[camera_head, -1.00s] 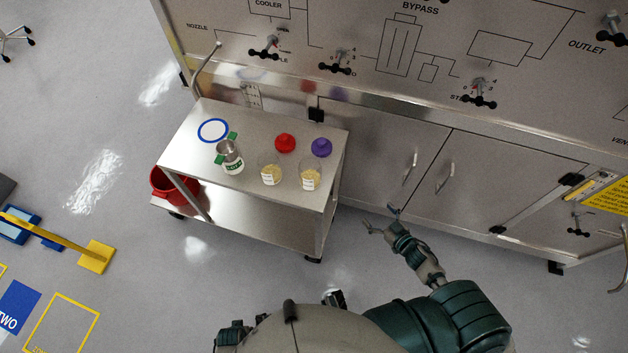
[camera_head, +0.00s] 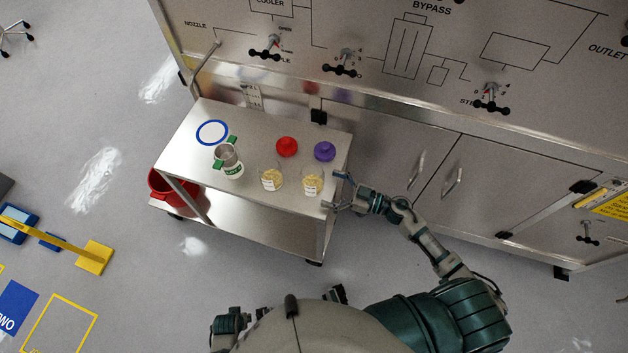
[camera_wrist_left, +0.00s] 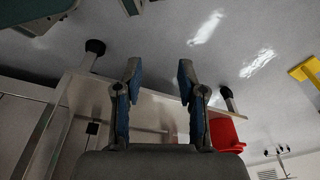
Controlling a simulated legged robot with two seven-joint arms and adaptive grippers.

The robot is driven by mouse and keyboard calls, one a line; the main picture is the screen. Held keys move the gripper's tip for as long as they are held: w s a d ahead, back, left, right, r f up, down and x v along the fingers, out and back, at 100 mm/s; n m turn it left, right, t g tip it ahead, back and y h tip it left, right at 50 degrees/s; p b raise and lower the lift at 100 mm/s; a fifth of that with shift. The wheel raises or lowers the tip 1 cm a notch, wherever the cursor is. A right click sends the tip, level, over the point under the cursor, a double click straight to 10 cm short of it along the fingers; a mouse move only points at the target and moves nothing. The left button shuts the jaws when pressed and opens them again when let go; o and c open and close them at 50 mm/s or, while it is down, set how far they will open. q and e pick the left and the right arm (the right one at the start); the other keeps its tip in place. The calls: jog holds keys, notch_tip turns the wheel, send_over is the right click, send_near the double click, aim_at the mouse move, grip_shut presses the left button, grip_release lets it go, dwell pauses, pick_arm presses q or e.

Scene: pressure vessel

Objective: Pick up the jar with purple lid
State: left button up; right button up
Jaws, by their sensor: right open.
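A purple lid (camera_head: 324,151) shows near the right edge of the cart top (camera_head: 180,150). A clear jar with yellowish contents and a white label (camera_head: 312,182) stands just in front of it. The lid looks to be behind this jar rather than on its mouth, though I cannot be sure. My right gripper (camera_head: 335,190) is open and empty at the cart's right edge, just right of the jar, with its fingers pointing left towards it. My left gripper (camera_wrist_left: 159,72) is open and empty in the left wrist view, facing the lower part of the cart.
A similar jar (camera_head: 271,180), a red lid (camera_head: 287,146), a metal beaker with green handles (camera_head: 229,162) and a blue ring (camera_head: 212,132) are on the cart. A red bucket (camera_head: 170,186) is at its left. The panelled cabinet (camera_head: 400,110) stands behind. Floor in front is clear.

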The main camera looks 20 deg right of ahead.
aim_at(312, 181)
jog(key=x, duration=0.6)
jog(key=shift+w+a+r, duration=0.1)
jog(key=shift+r, duration=0.2)
jog(key=shift+d, duration=0.45)
jog(key=c, duration=1.2)
jog(key=shift+c, duration=0.3)
jog(key=shift+a, duration=0.2)
